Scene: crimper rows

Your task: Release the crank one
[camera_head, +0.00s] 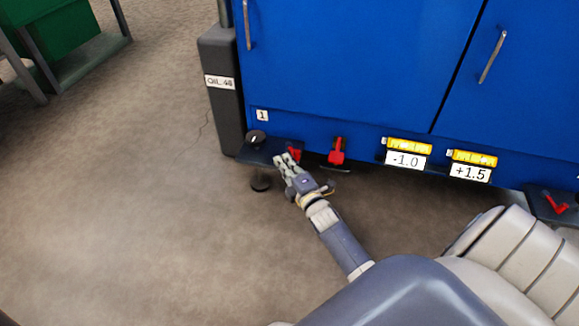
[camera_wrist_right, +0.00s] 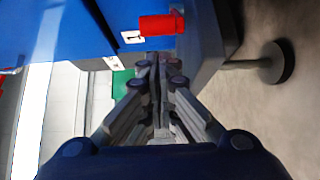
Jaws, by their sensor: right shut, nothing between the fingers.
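A white plate marked "1" (camera_head: 262,115) is on the lower left of the blue cabinet. Below it a dark bracket (camera_head: 262,153) carries a black knob (camera_head: 256,138) and a small red part (camera_head: 295,154), likely the crank's handle. My right gripper (camera_head: 284,163) is shut and empty, with its fingertips just below the red part; touching or apart I cannot tell. In the right wrist view a red cylindrical handle (camera_wrist_right: 160,25) lies beyond the closed fingertips (camera_wrist_right: 162,60), apart from them in the picture. My left gripper is not in view.
A second red handle (camera_head: 336,152) hangs on the cabinet (camera_head: 340,60) to the right. Another red lever (camera_head: 556,204) is far right.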

